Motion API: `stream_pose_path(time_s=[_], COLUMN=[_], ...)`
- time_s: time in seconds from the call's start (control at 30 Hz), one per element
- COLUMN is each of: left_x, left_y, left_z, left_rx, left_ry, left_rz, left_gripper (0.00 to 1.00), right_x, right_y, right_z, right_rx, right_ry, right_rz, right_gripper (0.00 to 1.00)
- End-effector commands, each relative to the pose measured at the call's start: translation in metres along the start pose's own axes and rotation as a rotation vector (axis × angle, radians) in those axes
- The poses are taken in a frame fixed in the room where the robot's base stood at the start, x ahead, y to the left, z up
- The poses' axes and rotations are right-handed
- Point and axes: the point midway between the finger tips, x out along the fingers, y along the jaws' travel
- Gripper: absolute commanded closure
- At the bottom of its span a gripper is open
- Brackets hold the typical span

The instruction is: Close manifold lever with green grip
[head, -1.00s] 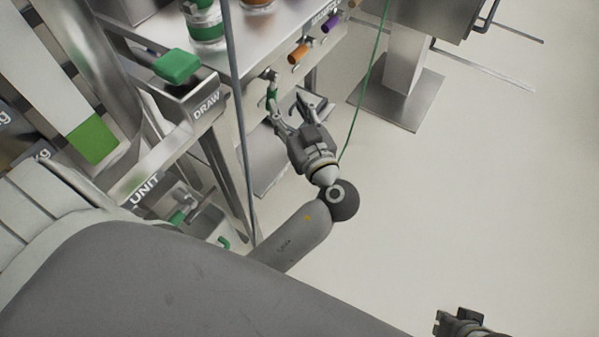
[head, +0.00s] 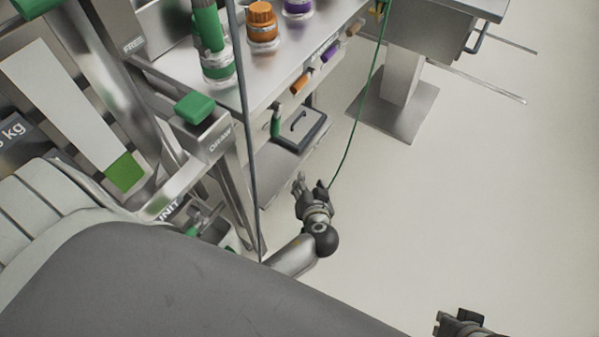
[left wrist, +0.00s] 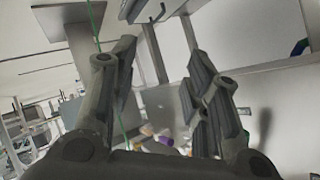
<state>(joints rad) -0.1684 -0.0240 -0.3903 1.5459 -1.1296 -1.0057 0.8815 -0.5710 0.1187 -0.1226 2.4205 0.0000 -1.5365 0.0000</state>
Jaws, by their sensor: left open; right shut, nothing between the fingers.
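The green-gripped lever (head: 276,120) is on the front of the steel bench, left of the other levers. Its grip hangs steeply downward, while the orange grip (head: 301,83), purple grip (head: 331,52) and brown grip (head: 354,28) slant out to the right. My left gripper (head: 310,184) is open and empty, below and right of the green grip and apart from it. Its two spread fingers also show in the left wrist view (left wrist: 162,52), with nothing held between them. My right gripper (head: 443,322) is shut and empty at the bottom edge, partly cut off.
Green, orange and purple containers stand on the bench (head: 200,65). A dark-framed tray (head: 299,131) with a handle sits on the lower shelf. A grey pole (head: 245,110) and a green cord (head: 362,105) cross the space near my left arm. The floor to the right is clear.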

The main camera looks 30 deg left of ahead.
Motion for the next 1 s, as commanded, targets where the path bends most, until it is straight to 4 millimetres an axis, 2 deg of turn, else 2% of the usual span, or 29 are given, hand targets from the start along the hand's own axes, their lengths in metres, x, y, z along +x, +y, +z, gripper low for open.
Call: stream_pose_path(time_s=[0.03,0.2,0.5,0.7,0.97,1.0], left_x=[-0.002,-0.002,-0.008,-0.01,-0.01,-0.01], left_y=[0.001,0.011,0.021,0.023,0.024,0.024], left_z=[0.006,0.039,0.086,0.099,0.1,0.1], left_rx=[0.026,0.101,0.184,0.201,0.203,0.203], left_ry=[-0.025,-0.103,-0.204,-0.227,-0.229,-0.228], left_rz=[0.023,0.103,0.21,0.237,0.24,0.239], left_gripper=[0.57,0.57,0.57,0.57,0.57,0.6], right_x=[-0.01,-0.027,-0.046,-0.05,-0.049,-0.049], right_y=[0.0,0.001,0.002,0.002,0.002,0.002], right_z=[-0.003,-0.008,-0.014,-0.015,-0.015,-0.015], right_rx=[0.0,0.0,0.0,0.0,0.0,0.0], right_ry=[0.0,0.0,0.0,0.0,0.0,0.0], right_rz=[0.0,0.0,0.0,0.0,0.0,0.0], right_gripper=[1.0,1.0,1.0,1.0,1.0,1.0])
